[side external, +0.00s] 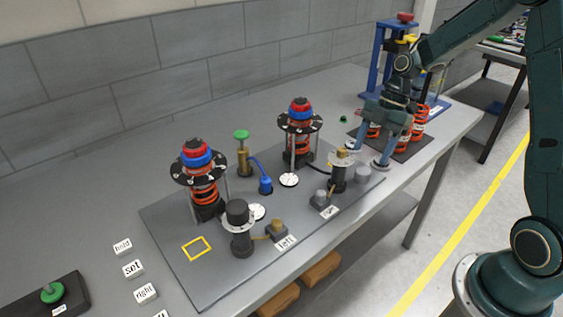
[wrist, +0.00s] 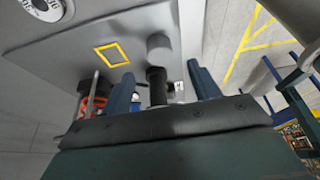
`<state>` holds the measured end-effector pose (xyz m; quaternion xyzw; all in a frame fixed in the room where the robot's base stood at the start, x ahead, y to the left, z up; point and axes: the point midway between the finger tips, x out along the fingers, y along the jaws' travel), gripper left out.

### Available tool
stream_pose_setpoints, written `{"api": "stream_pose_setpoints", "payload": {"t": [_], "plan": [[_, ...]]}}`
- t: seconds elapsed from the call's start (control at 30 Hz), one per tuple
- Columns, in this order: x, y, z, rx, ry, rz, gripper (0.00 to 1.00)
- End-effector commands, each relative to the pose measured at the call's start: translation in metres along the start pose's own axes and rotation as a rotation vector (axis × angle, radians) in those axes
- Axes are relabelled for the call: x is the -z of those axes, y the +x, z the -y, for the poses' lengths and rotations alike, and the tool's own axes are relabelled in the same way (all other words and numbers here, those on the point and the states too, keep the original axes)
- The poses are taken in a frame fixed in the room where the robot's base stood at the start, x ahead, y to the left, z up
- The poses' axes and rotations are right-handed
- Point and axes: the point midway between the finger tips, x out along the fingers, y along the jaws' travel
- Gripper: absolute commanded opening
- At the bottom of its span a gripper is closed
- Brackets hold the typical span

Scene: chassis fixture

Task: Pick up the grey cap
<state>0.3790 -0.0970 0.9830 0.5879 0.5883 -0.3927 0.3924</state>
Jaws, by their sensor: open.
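A small light-grey cylinder, which looks like the grey cap (side external: 362,174), stands at the right end of the fixture plate, beside a dark post (side external: 338,182). My gripper (side external: 366,155) is open, pointing down just behind and above this cap in the side view. Its two blue-grey fingers are apart. In the wrist view the open fingers (wrist: 160,70) frame a black upright cylinder (wrist: 157,88), with a grey round-topped piece (wrist: 159,45) just beyond it. I cannot tell for sure whether that piece is the same cap. No object is clearly gripped.
Two orange spring towers (side external: 203,190) (side external: 299,150) with red tops stand on the plate (side external: 170,235). A dark-capped post (side external: 238,228) stands at left. More orange springs (side external: 419,118) and a blue frame (side external: 380,60) are close behind my gripper.

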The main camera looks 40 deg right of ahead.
Motion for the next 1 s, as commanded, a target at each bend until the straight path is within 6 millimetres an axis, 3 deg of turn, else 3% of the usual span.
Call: {"api": "stream_pose_setpoints", "payload": {"t": [0.43, 0.8, 1.0], "plan": [[0.0, 0.013, 0.001, 0.002, -0.001, 0.0, 0.61], [-0.003, 0.052, 0.001, 0.002, -0.001, -0.001, 0.61], [-0.003, 0.059, 0.001, 0.0, 0.0, 0.001, 0.61]]}}
